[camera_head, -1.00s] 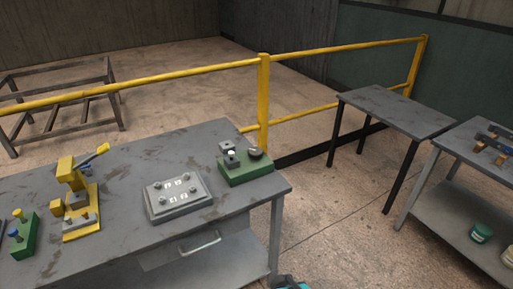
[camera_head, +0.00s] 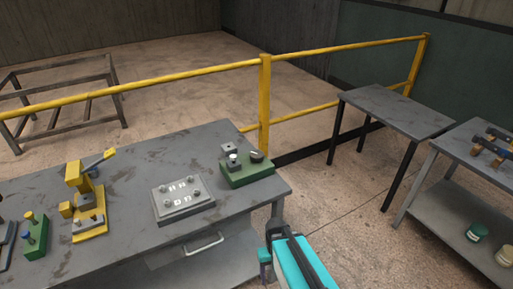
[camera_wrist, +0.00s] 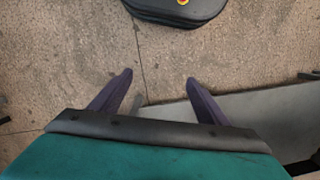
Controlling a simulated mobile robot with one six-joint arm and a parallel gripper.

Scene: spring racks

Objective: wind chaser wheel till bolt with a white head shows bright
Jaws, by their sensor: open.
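A green block (camera_head: 247,171) stands near the right end of the workbench in the head view. It carries a white-headed bolt (camera_head: 233,157) between dark grey blocks, and a dark round knob (camera_head: 256,156) that may be the chaser wheel. I cannot tell whether the white head is bright. My gripper (camera_head: 267,258) is low in the head view, off the bench's right front corner, apart from the green block. In the wrist view its two dark fingers (camera_wrist: 158,78) are spread wide with nothing between them, above the concrete floor.
On the workbench (camera_head: 130,211), a grey plate (camera_head: 183,204) with several bolts lies left of the green block. A yellow clamp (camera_head: 88,205) and another green block (camera_head: 34,237) stand further left. A yellow rail (camera_head: 264,100) runs behind. An empty table (camera_head: 395,108) stands right.

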